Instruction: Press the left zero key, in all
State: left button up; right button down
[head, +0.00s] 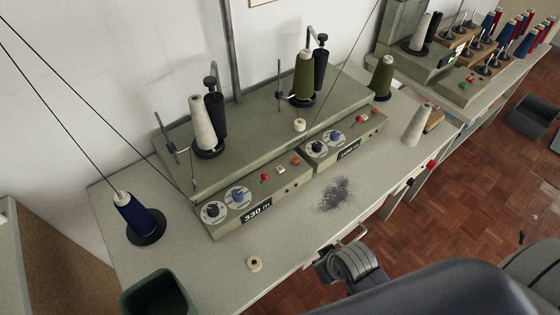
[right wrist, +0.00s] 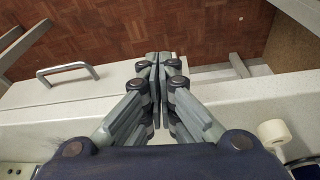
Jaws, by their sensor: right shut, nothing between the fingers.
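The left control panel (head: 240,206) is on the front of the grey-green winding unit in the head view, with two round dials and a display reading 330 m. To their right are small keys: a red one (head: 264,177), a pale one (head: 280,170) and an orange-red one (head: 295,161). Their labels are too small to read, so I cannot tell which is zero. My right gripper (head: 347,262) is at the table's front edge, well away from the panel. Its fingers are shut and empty in the right wrist view (right wrist: 160,65). My left gripper is not in view.
A metal handle (right wrist: 67,70) is at the table's front beside my right gripper. A small cream spool (head: 254,264), a green bin (head: 158,294) and a dark blue cone (head: 138,217) are at the left. Dark fluff (head: 336,195) lies before the right panel (head: 345,140).

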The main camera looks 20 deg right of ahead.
notch_tip(320, 180, up, 8)
jog(key=w+p, duration=0.1)
notch_tip(320, 180, up, 13)
jog(key=n+t+y+p, duration=0.1)
jog(key=n+t+y, duration=0.3)
jog(key=n, duration=0.9)
send_over(279, 171)
jog(key=shift+w+f, duration=0.1)
jog(key=shift+f, duration=0.1)
notch_tip(279, 171, down, 6)
jog(key=b, duration=0.7)
jog(key=shift+f, duration=0.2)
notch_tip(279, 171, down, 2)
jog(key=shift+f+b, duration=0.1)
jog(key=shift+b, duration=0.5)
